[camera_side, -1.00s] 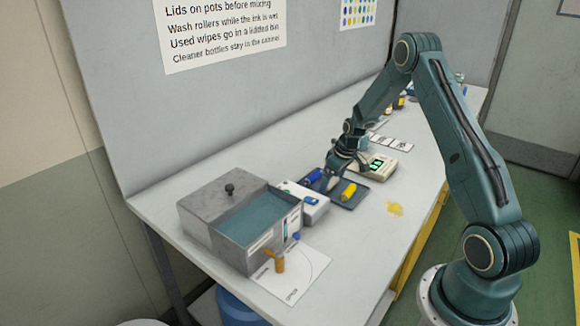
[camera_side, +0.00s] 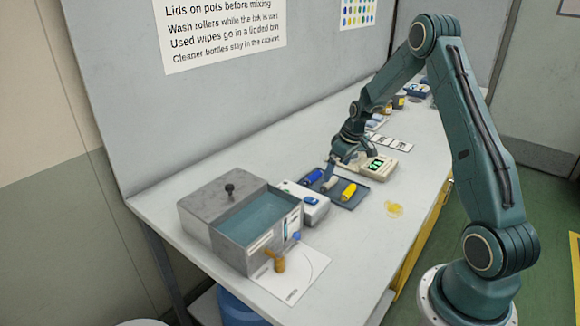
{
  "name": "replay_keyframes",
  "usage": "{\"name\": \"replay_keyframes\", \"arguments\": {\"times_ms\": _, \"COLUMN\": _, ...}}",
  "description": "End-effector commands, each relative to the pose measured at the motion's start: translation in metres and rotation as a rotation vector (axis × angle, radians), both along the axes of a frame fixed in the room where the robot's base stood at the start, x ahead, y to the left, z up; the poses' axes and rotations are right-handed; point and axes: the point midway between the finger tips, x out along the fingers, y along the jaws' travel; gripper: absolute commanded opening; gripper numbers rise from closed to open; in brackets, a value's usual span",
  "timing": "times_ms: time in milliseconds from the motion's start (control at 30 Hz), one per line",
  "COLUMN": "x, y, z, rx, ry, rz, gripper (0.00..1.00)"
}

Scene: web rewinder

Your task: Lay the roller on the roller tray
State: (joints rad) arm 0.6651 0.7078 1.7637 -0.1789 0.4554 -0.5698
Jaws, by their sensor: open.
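The dark blue roller tray (camera_side: 363,188) lies on the bench in the middle of the view. A blue roller (camera_side: 312,177), a pale roller (camera_side: 329,184) and a yellow roller (camera_side: 348,191) lie side by side on it, apart from one another. The pale one is in the middle. My gripper (camera_side: 338,163) is open above the tray's back edge, with no roller visible in it. Its fingers are small and partly dark against the scene, so its exact height above the tray is hard to tell.
The front of the bench is mostly clear.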

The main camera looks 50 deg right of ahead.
Motion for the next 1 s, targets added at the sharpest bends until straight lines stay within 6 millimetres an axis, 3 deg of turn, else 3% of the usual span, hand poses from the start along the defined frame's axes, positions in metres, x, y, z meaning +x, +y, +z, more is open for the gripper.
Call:
{"name": "replay_keyframes", "arguments": {"times_ms": 200, "x": -0.009, "y": 0.000, "z": 0.034, "rx": -0.001, "ry": -0.002, "rz": 0.000, "gripper": 1.00}}
{"name": "replay_keyframes", "arguments": {"times_ms": 433, "x": -0.015, "y": 0.000, "z": 0.057, "rx": -0.001, "ry": -0.001, "rz": -0.001, "gripper": 1.00}}
{"name": "replay_keyframes", "arguments": {"times_ms": 1000, "x": -0.017, "y": 0.000, "z": 0.063, "rx": 0.000, "ry": 0.000, "rz": 0.000, "gripper": 1.00}}
